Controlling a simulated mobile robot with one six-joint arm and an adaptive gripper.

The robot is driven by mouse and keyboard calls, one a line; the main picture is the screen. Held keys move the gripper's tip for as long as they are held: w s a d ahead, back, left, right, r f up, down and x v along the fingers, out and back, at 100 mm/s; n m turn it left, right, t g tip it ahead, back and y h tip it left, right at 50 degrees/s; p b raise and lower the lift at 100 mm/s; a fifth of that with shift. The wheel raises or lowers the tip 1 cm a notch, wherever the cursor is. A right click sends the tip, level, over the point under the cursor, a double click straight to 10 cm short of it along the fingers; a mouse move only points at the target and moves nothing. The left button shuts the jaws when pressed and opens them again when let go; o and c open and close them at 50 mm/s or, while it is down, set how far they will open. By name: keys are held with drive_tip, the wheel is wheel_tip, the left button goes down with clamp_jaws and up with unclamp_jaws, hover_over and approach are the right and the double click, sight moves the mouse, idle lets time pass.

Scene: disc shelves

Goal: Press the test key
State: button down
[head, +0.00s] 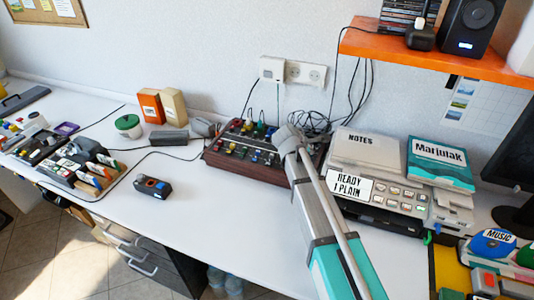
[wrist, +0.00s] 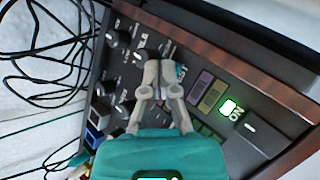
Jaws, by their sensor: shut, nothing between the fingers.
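The dark device with wooden sides (head: 225,160) lies on the white desk against the wall, with knobs and plugs on top. It fills much of the wrist view (wrist: 262,92). There, two oblong keys, one purplish (wrist: 199,87) and one olive (wrist: 212,96), lie just right of my gripper (wrist: 158,66). A lit green button (wrist: 228,107) marked like "ON" and a dark rocker (wrist: 264,133) are further right. My gripper is shut and empty, its tips over the panel; whether they touch it I cannot tell. No label reading "test" is legible. In the head view my arm hides part of the device.
A printer-like machine (head: 385,205) with a "READY / PLAIN" sign stands right of my arm. Black cables (wrist: 45,50) lie loose beside the device. An orange shelf (head: 430,55) overhangs at upper right.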

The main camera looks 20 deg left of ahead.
drive_tip(key=shift+r+p, duration=0.6)
drive_tip(key=shift+r, duration=0.1)
drive_tip(key=shift+r, duration=0.1)
wheel_tip(320, 180, up, 6)
drive_tip(key=p, duration=0.6)
idle(0.7)
